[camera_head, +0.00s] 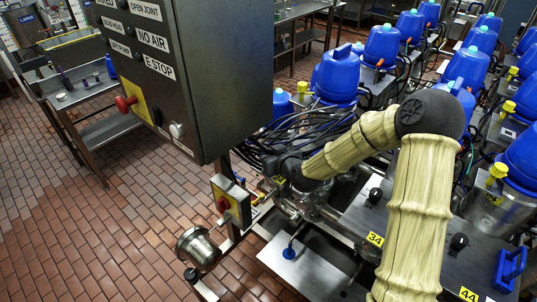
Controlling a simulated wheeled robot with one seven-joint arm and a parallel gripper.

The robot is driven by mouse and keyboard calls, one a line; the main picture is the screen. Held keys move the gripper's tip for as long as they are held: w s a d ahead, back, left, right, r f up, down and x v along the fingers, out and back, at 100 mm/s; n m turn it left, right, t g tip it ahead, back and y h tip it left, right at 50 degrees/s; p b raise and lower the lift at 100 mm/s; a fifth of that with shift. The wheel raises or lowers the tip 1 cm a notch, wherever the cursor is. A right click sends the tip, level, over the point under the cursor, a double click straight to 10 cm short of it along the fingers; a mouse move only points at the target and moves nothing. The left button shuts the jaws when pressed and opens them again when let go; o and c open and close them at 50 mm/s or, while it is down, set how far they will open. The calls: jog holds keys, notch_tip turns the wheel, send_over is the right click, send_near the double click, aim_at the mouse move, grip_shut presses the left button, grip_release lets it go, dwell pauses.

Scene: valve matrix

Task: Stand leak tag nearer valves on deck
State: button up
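My arm, in a cream sleeve, rises from the bottom right to a dark elbow and reaches left to a dark wrist. My gripper (272,164) is at its end among black cables, and its fingers cannot be made out. The steel deck (345,222) lies below and right of it, with yellow number plates 34 (375,239) and 44 (468,294) and black knobs (375,195). Blue-topped valves (338,75) stand in rows behind and to the right. I cannot pick out the leak tag for certain; a small yellow piece (278,180) shows just under the wrist.
A grey control cabinet (225,70) hangs at upper left, close to the wrist. A yellow switch box with a red knob (231,201) and a steel cup-shaped fitting (198,248) stand below it. A blue handle-like piece (509,268) is at lower right.

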jog(key=shift+w+f, duration=0.15)
jog(key=shift+f, duration=0.05)
jog(key=o, duration=0.7)
jog(key=shift+d, duration=0.2)
jog(key=shift+o, duration=1.2)
jog(key=shift+r, duration=0.1)
jog(key=shift+s+a, duration=0.2)
jog(key=shift+a, duration=0.1)
jog(key=shift+r, duration=0.1)
jog(key=b+v, duration=0.2)
jog(key=v, duration=1)
jog(key=shift+b, duration=0.4)
jog(key=shift+d, duration=0.15)
